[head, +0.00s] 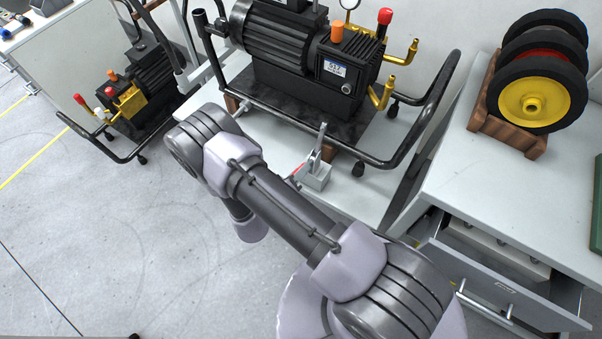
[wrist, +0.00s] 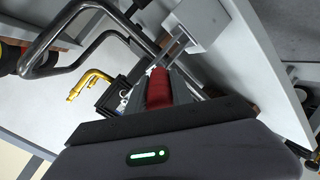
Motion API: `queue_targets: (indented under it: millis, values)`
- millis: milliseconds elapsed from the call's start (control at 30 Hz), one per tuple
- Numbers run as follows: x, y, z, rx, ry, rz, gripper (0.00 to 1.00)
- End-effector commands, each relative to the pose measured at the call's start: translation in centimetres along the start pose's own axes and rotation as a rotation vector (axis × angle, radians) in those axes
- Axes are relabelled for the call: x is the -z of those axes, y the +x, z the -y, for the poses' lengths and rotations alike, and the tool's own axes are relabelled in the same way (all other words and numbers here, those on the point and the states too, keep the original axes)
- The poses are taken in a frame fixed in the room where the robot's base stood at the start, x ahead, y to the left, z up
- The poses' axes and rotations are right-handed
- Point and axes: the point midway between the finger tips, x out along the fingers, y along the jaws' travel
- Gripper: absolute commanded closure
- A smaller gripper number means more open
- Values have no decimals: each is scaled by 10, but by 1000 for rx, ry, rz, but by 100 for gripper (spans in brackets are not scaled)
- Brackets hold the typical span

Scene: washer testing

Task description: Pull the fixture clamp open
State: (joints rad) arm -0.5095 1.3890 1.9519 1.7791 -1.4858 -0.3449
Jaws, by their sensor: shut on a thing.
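The fixture clamp (head: 315,177) is a small grey metal block with an upright metal part. It stands on the white bench, in front of the black pump machine. A bit of its red handle shows beside my arm in the head view. In the wrist view the red handle (wrist: 159,88) sits between the two fingers of my gripper (wrist: 160,92), which is shut on it. Thin metal bars run from the handle to the grey clamp block (wrist: 207,22). In the head view my arm hides the gripper and most of the handle.
The black pump (head: 310,60) in its tubular frame (head: 440,95) stands just behind the clamp. To the right, an open drawer (head: 500,285) juts out below a counter with a wheel stack (head: 532,98). Open floor (head: 90,220) lies to the left.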

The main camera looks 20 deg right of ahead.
Motion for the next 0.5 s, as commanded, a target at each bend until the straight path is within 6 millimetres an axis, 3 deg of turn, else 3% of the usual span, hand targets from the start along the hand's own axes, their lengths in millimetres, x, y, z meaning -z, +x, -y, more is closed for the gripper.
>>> queue_targets:
  millis: [500]
  values:
    - [-5,1,8,-91,2,-61,100]
